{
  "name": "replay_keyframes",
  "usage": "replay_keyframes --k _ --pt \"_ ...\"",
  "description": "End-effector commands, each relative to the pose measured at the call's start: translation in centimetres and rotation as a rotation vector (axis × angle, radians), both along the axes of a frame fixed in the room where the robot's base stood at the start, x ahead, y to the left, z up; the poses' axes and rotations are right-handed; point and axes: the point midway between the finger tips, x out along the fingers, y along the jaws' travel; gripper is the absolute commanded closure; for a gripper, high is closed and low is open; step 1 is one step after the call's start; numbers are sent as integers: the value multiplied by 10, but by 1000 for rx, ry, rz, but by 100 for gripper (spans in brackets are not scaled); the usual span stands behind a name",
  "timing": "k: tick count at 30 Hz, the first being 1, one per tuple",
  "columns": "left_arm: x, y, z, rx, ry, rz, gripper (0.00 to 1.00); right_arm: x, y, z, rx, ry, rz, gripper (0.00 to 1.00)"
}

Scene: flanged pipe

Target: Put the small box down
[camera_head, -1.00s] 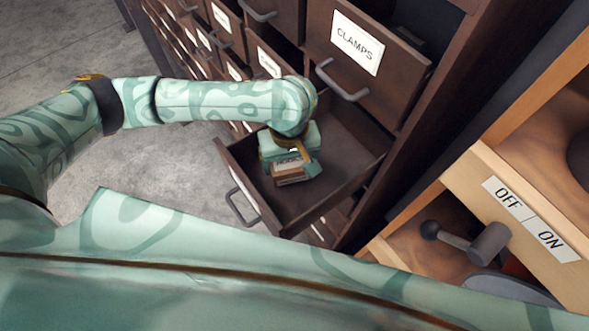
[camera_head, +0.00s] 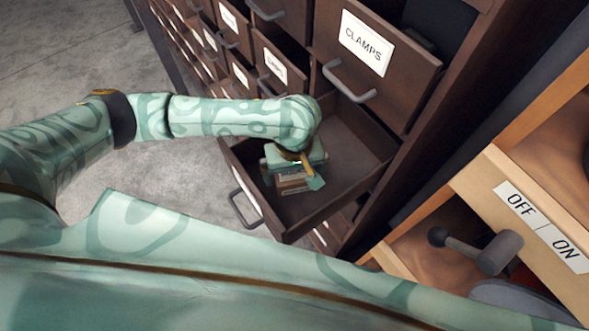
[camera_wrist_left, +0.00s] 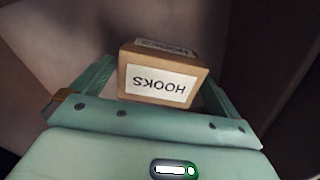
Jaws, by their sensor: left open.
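The small box (camera_wrist_left: 160,77) is brown with a white HOOKS label, which shows upside down in the left wrist view. In the head view the box (camera_head: 292,184) is inside the open lower drawer (camera_head: 345,150), partly hidden under my left gripper (camera_head: 298,172). In the left wrist view my left gripper (camera_wrist_left: 158,95) is open, one finger on each side of the box, with a visible gap at least on the left. The box seems to rest on the drawer floor, but its underside is hidden. My right gripper is not in view.
A drawer labelled CLAMPS (camera_head: 375,50) stands partly open above. More labelled drawers (camera_head: 275,65) line the cabinet at the back. A wooden shelf unit with an OFF/ON label (camera_head: 540,225) and a grey-headed lever (camera_head: 480,247) is at the right. The drawer's right part is bare.

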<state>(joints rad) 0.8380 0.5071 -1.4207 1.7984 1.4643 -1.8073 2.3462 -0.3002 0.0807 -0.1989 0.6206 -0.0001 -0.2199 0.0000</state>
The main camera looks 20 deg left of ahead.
Motion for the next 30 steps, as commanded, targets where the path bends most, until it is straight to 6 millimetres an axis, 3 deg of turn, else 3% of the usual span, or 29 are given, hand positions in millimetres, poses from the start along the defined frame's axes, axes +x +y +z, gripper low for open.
replay_keyframes --k 5,12,16,21,30 --pt "1 0 26 -1 -4 -2 0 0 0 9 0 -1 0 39" --pt "1 0 84 -1 -5 -1 0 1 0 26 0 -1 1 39" --pt "1 0 106 1 -3 -1 0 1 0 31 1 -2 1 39" --pt "0 0 120 0 -1 0 0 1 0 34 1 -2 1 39" --pt "0 0 121 0 1 1 0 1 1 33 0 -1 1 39"
